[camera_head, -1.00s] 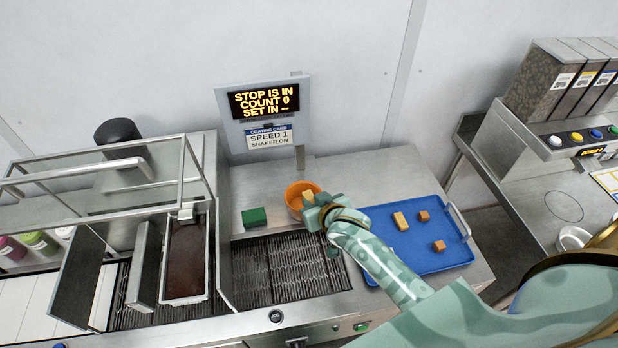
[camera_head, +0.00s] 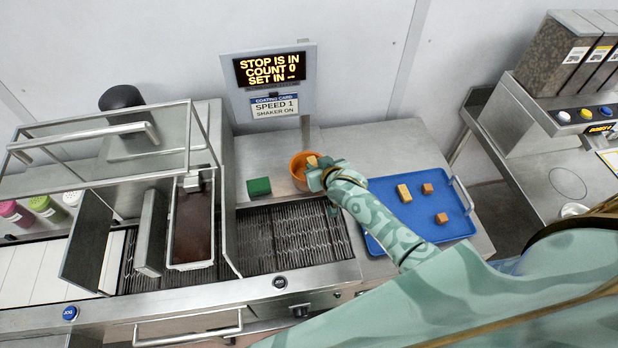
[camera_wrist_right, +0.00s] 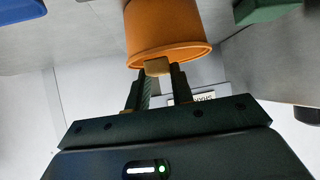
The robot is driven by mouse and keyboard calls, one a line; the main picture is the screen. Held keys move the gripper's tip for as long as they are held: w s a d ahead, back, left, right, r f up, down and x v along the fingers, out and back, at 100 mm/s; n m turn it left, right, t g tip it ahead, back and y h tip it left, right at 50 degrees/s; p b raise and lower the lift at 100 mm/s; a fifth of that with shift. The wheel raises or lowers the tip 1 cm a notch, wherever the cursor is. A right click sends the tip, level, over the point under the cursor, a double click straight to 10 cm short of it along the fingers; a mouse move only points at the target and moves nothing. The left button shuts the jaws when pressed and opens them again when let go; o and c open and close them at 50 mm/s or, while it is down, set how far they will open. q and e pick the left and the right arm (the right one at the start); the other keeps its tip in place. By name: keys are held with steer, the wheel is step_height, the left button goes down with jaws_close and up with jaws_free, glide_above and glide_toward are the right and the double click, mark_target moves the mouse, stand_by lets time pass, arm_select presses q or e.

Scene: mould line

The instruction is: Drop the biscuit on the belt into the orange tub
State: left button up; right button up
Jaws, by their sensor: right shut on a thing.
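The orange tub (camera_head: 300,181) stands on the steel top behind the mesh belt (camera_head: 287,236). My right gripper (camera_head: 316,172) is at the tub's right side. It is shut on a small tan biscuit (camera_head: 312,161), which shows over the tub's mouth. In the right wrist view the biscuit (camera_wrist_right: 157,66) sits between the two fingertips (camera_wrist_right: 158,75) and overlaps the rim of the tub (camera_wrist_right: 166,28). I cannot tell how far inside the rim it is. I see no biscuit on the visible belt. My left gripper is not in view.
A green block (camera_head: 259,187) lies left of the tub. A blue tray (camera_head: 415,225) with several small blocks lies to the right, partly under my right arm. A sign post (camera_head: 304,128) stands behind the tub. A framed guard (camera_head: 188,150) and brown-filled trough (camera_head: 193,225) are left.

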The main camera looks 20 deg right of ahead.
steer(key=o, duration=1)
steer(key=shift+o, duration=0.2)
steer(key=shift+s, duration=0.1)
steer(key=shift+s+r+p, duration=0.25)
steer(key=shift+s+p, duration=0.05)
steer(key=p+v, duration=0.2)
steer(key=v, duration=1.3)
steer(key=shift+s+r+p, duration=0.15)
steer(key=shift+s+p, duration=0.05)
steer(key=shift+p, duration=0.15)
